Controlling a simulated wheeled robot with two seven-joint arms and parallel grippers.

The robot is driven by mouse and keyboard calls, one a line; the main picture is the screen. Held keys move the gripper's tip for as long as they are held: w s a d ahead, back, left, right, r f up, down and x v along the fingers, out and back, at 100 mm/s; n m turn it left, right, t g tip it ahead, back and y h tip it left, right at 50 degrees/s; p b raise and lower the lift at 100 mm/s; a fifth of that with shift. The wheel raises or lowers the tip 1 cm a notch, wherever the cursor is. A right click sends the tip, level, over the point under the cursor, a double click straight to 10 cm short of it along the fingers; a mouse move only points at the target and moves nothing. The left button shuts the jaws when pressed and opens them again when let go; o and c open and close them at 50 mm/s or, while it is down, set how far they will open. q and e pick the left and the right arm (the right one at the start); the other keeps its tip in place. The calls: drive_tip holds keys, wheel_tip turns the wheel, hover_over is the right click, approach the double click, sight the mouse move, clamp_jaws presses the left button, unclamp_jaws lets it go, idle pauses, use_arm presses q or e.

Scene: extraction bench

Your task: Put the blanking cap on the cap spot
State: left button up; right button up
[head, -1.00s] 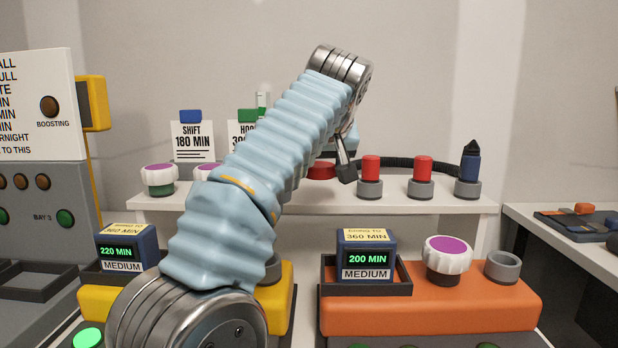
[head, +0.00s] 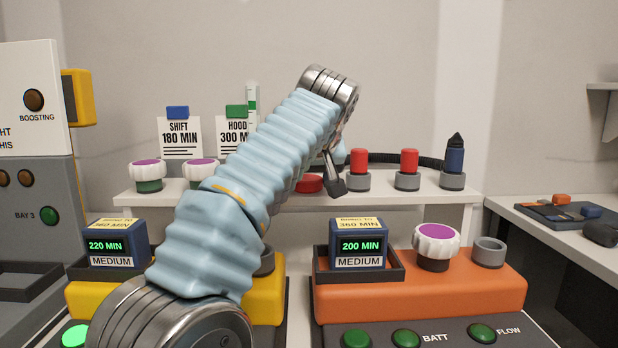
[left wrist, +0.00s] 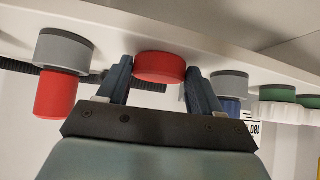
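A short red round cap (head: 309,183), which I take to be the blanking cap, sits on the white shelf, partly hidden by my left arm in the head view. My left gripper (head: 335,183) is pointed down beside it. In the left wrist view, which shows the scene upside down, the red cap (left wrist: 160,67) appears between the two blue-grey fingers of the left gripper (left wrist: 160,78), against the shelf, with narrow gaps on both sides. The gripper looks open. I cannot make out a marked cap spot. My right gripper is not in view.
Red plugs (head: 409,161) and a dark blue pointed piece (head: 455,155) stand in grey sockets on the shelf (head: 400,198). In front are an orange unit (head: 420,296) with an empty grey ring (head: 489,252) and a yellow unit (head: 262,292). A side table (head: 540,228) is at right.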

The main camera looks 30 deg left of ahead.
use_arm(q)
drive_tip(key=o, duration=0.4)
drive_tip(key=shift+c, duration=0.2)
drive_tip(key=shift+r, duration=0.1)
drive_tip(key=shift+r+p, duration=0.3)
drive_tip(key=shift+p, duration=0.05)
drive_tip(key=shift+r+p, duration=0.5)
drive_tip(key=v, duration=1.1)
drive_tip(key=shift+s+d, duration=0.25)
